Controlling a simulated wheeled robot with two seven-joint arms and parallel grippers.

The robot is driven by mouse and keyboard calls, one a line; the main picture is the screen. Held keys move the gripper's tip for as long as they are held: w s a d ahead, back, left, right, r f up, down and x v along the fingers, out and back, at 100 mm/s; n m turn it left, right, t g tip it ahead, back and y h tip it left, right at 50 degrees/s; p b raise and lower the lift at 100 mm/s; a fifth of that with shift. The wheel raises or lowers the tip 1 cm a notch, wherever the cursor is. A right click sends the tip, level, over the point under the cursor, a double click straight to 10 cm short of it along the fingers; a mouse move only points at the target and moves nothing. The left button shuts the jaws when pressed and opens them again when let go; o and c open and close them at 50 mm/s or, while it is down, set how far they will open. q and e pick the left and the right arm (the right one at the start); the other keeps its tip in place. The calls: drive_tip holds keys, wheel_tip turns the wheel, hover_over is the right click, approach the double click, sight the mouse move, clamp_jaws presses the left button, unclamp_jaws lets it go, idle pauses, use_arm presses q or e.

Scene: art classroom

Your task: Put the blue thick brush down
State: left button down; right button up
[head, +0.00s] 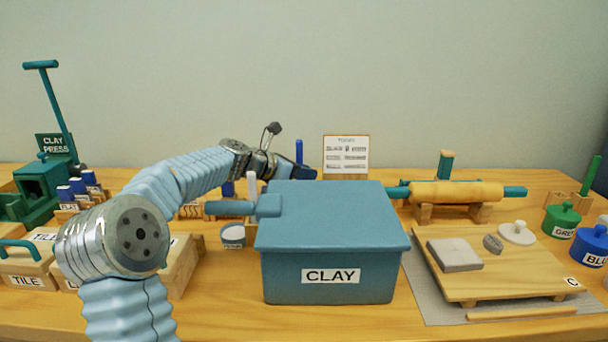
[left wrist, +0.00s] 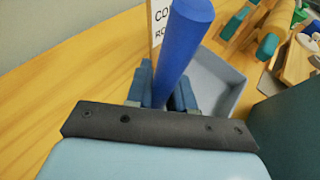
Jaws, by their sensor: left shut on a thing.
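The blue thick brush shows as a plain blue handle in the left wrist view (left wrist: 184,42), between the two fingers of my left gripper (left wrist: 163,92). My left gripper is shut on it. In the head view my left gripper (head: 291,168) is behind the clay box, and the upper end of the blue handle (head: 299,150) rises upright above it. The lower end of the brush is hidden by the gripper and the box, so I cannot tell whether it touches anything. My right gripper is not in view.
A large teal CLAY box (head: 333,246) stands in front of my left gripper. A pale grey open tray (left wrist: 224,88) lies just beyond the brush. A rolling pin (head: 456,193) rests on a wooden stand to the right. A small labelled cup (head: 233,236) stands left of the box.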

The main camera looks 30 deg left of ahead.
use_arm(q)
drive_tip(key=shift+f, duration=0.2)
drive_tip(key=shift+f, duration=0.2)
drive_tip(key=c, duration=1)
unclamp_jaws()
drive_tip(key=shift+r, duration=0.1)
drive_tip(key=shift+r, duration=0.2)
drive_tip(key=b+v, duration=0.1)
drive_tip(key=v, duration=1.1)
drive_tip(key=shift+f, duration=0.15)
